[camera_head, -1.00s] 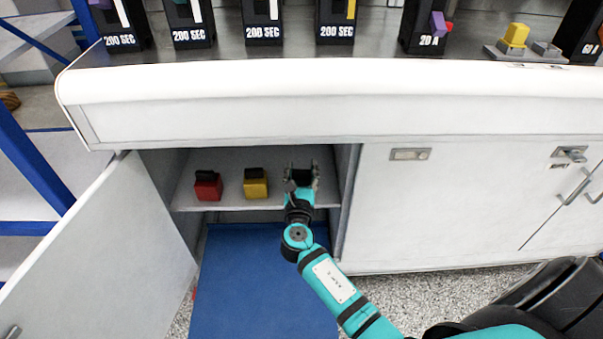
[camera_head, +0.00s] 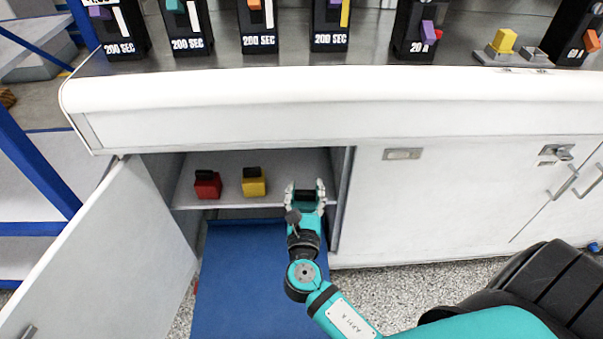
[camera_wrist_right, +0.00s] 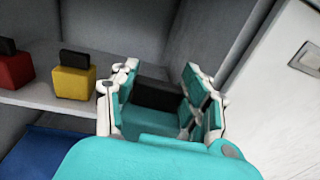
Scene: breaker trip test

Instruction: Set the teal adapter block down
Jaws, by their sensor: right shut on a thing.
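My right gripper (camera_head: 305,188) is at the right part of the open cabinet's shelf, near its front edge. It is shut on the teal adapter block (camera_head: 307,197), whose black top shows between the fingers. In the right wrist view the fingers (camera_wrist_right: 160,82) stand on both sides of the block's dark handle (camera_wrist_right: 157,95). The block's teal body is mostly hidden by the fingers and palm, so I cannot tell whether it touches the shelf (camera_head: 228,176). My left gripper is not in view.
A red block (camera_head: 208,186) and a yellow block (camera_head: 254,184), both with black handles, stand on the shelf left of the gripper. The cabinet's right wall is close on the right. The open door (camera_head: 110,255) is at left, a blue panel (camera_head: 245,275) below.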

